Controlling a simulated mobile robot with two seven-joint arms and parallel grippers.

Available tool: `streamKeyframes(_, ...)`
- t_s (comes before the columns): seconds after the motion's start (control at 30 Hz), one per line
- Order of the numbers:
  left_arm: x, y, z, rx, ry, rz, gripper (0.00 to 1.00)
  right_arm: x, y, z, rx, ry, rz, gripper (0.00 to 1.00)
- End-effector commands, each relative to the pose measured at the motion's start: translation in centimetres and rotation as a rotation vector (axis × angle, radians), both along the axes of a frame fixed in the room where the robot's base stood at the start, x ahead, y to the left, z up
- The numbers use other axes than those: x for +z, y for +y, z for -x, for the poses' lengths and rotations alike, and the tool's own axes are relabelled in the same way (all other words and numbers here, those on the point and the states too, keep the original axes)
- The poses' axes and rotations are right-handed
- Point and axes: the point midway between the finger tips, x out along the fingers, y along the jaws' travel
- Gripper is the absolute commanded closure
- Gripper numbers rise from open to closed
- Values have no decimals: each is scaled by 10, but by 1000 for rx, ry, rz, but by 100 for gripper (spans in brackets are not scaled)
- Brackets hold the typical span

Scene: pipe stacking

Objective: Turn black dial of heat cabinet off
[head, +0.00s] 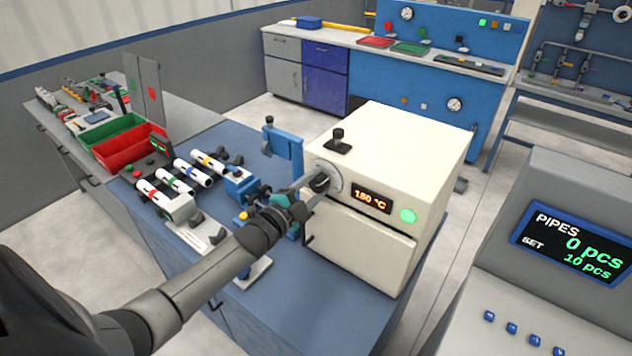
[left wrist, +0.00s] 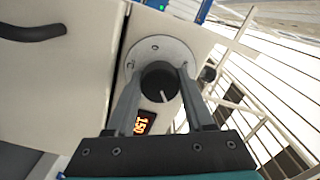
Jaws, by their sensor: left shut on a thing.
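The cream heat cabinet (head: 372,225) stands on the blue workbench. Its front carries a black dial (head: 320,183) on a pale round plate. An orange display (head: 371,199) reads what looks like 150 °C, and a round green light (head: 408,216) is lit beside it. My left gripper (head: 312,190) reaches the dial from the left. In the left wrist view the two fingers are shut on the black dial (left wrist: 160,82), one on each side. A white mark on the dial points obliquely. My right gripper is not in view.
White pipes (head: 172,180) with coloured bands lie in holders left of the cabinet. Red and green bins (head: 125,140) stand behind them. A blue fixture (head: 284,148) stands close to the cabinet. A console (head: 570,240) reading 0 pcs is at the right.

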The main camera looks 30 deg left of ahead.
Motion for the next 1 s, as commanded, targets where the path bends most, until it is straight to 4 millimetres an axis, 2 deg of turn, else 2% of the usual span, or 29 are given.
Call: streamKeyframes(1.0,-1,-1,0,0,76,963,100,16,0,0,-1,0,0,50)
